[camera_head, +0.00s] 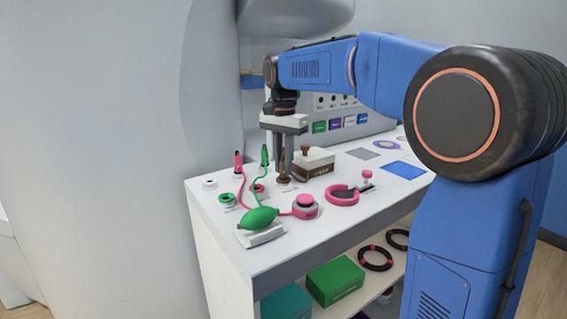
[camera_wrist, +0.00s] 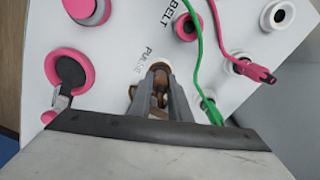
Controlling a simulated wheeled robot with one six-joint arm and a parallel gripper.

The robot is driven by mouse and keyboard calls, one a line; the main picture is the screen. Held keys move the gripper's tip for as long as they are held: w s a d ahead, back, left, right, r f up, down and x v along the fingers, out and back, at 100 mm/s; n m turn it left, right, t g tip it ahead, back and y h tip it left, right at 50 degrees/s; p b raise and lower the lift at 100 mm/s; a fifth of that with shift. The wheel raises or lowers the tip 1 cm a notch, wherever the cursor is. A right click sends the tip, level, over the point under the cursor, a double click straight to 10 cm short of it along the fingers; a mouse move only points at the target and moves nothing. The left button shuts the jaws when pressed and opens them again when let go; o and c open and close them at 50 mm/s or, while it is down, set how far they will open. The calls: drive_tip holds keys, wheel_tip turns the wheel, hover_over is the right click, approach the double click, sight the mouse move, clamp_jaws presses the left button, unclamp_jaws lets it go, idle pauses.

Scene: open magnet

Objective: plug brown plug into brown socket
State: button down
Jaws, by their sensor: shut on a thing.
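My gripper (camera_head: 284,173) points down at the white table, its fingers close above the surface beside a white box with a brown front. It is shut on a brown piece, which I take to be the brown plug (camera_wrist: 160,88), seen between the fingers in the wrist view. In the head view, brown (camera_head: 284,180) shows low at the fingertips, near the tabletop. The fingers hide most of it, and I cannot pick out the brown socket separately or tell whether the plug is seated. A "PULSE" label is printed beside the fingers in the wrist view.
The white box (camera_head: 318,160) with a brown knob stands right behind the gripper. Green (camera_head: 264,156) and pink (camera_head: 238,162) cable plugs stand up at the left. A green bulb (camera_head: 258,217), pink button (camera_head: 305,206) and pink ring (camera_head: 341,195) lie in front.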

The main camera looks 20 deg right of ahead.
drive_tip(key=c, duration=1.6)
unclamp_jaws()
drive_tip(key=shift+o, duration=0.2)
